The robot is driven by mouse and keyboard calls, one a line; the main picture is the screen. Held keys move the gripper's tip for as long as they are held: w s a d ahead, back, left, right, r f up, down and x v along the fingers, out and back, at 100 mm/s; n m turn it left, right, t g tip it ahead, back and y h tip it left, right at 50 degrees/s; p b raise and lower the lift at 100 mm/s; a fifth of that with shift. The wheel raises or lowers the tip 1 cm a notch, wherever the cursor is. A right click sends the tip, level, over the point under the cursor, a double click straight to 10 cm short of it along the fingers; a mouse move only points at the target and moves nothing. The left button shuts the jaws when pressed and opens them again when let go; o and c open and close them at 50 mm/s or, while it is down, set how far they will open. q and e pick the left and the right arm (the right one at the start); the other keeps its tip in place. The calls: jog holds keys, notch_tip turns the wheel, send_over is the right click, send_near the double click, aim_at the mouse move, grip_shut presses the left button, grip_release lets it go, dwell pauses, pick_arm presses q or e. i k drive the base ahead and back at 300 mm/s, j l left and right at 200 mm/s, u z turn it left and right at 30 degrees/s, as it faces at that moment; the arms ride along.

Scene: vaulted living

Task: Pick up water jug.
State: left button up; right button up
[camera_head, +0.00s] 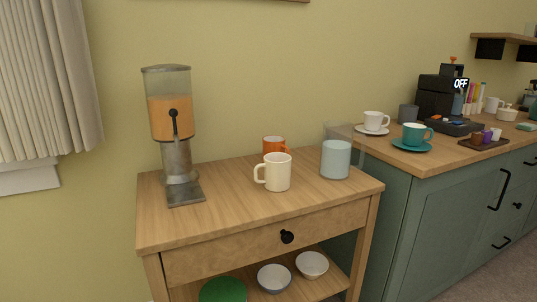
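The water jug (335,160) looks like a clear container with pale blue water in its lower part. It stands upright at the right end of the small wooden cart top (230,206). A clear handle seems to show on its right side, but its outline is faint against the counter behind. Neither of my grippers is in view.
Left of the jug stand a cream mug (277,172) and an orange mug (273,146). A juice dispenser (170,120) stands at the cart's left. Bowls (274,278) sit on the lower shelf. A green cabinet (440,215) with cups and a coffee machine (436,98) adjoins at right.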

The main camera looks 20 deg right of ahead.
aim_at(337, 142)
jog(key=l+u, duration=0.25)
jog(key=u, duration=0.2)
jog(key=l+u, duration=0.4)
jog(key=k+l+u, duration=0.1)
jog(key=u, duration=0.35)
jog(key=k+l+u, duration=0.3)
jog(key=l, duration=0.2)
jog(key=k+l+u, duration=0.3)
jog(key=k+l, duration=0.05)
jog(key=l, duration=0.1)
